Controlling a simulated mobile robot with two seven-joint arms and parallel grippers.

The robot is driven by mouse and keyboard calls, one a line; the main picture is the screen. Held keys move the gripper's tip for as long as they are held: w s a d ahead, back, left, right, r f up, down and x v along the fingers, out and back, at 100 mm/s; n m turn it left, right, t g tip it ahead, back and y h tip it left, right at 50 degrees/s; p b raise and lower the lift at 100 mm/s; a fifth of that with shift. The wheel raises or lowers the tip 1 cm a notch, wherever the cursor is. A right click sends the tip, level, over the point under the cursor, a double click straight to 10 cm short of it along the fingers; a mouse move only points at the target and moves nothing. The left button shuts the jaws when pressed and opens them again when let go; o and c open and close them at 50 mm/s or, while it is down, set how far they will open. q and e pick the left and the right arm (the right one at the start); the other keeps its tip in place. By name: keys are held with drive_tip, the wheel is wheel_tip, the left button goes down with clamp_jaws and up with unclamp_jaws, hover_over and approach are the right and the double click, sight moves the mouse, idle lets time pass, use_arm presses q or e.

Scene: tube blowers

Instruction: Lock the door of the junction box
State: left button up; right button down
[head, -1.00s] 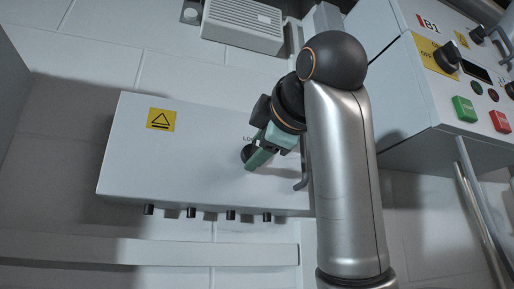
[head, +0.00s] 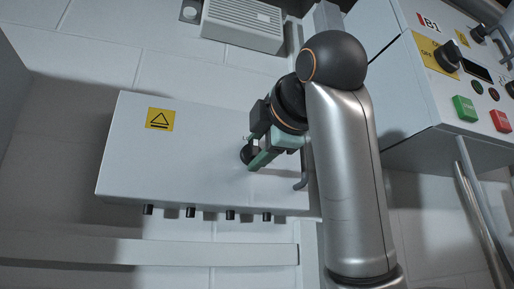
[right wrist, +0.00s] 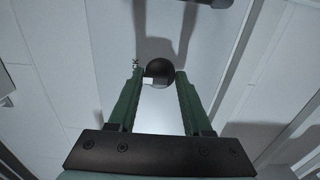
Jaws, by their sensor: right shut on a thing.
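The junction box (head: 190,170) is a pale grey box on the wall, with its door closed and a yellow warning label on it. A round black lock knob (head: 245,155) is on the door's right part. My right gripper (head: 252,153) has its green fingers on either side of the knob, shut on it. In the right wrist view the black knob (right wrist: 159,72) lies between the two fingertips, with a small lettered label partly hidden by the left finger. A grey door handle (head: 302,172) is right of the knob, partly behind my arm. My left gripper is not in view.
A control panel (head: 430,80) with a black rotary knob, a green button and a red button stands at the right. A vented unit (head: 243,24) hangs above the box. Several black connectors (head: 191,212) stick out along the box's lower edge.

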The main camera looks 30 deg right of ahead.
drive_tip(key=c, duration=0.8)
unclamp_jaws()
drive_tip(key=shift+s+d+r, duration=0.1)
drive_tip(key=shift+s+r, duration=0.1)
drive_tip(key=shift+r, duration=0.2)
drive_tip(key=o, duration=0.3)
drive_tip(key=shift+f, duration=0.1)
drive_tip(key=shift+w+f, duration=0.1)
drive_tip(key=b+v, duration=0.5)
drive_tip(key=v, duration=0.7)
drive_tip(key=shift+s, duration=0.35)
drive_tip(key=shift+f, duration=0.1)
